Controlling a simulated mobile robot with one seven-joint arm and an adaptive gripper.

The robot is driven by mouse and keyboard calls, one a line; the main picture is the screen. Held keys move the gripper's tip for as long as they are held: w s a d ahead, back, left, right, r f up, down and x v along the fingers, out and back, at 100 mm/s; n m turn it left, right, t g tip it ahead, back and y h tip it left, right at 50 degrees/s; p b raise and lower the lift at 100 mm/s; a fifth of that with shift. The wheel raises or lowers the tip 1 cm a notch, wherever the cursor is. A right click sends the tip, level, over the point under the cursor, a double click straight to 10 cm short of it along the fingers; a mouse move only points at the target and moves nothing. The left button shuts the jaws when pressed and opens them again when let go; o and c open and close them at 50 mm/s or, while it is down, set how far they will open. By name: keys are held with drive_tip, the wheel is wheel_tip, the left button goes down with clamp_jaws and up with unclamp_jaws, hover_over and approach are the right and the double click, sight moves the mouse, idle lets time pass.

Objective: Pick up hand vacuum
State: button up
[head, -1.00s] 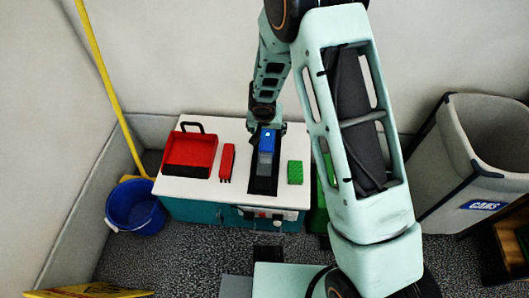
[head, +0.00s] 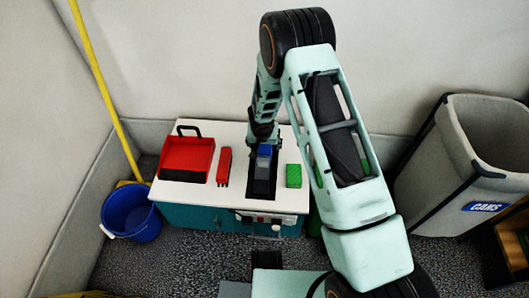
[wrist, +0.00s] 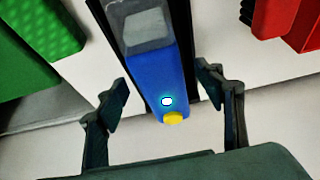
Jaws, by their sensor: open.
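The hand vacuum has a blue body and a clear grey nose. It lies in a dark slot (head: 262,187) on the white-topped cart (head: 233,194). In the head view the hand vacuum (head: 265,152) is partly hidden by my gripper (head: 263,136), which is over its far, blue end. In the wrist view the hand vacuum (wrist: 157,80) points up and away, with a yellow button at its near end. My gripper (wrist: 163,88) is open, one finger on each side of the blue body, with gaps between. I cannot tell the exact height of the fingertips.
A red dustpan (head: 187,158) and a red brush (head: 224,166) lie left of the slot. A green block (head: 293,176) lies close on the right. A blue bucket (head: 131,212) stands on the floor at left, a grey bin (head: 462,165) at right. The wall is close behind.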

drive_tip(key=shift+w+f, duration=0.2)
drive_tip(key=shift+f, duration=0.3)
clamp_jaws()
drive_tip(key=shift+r, duration=0.1)
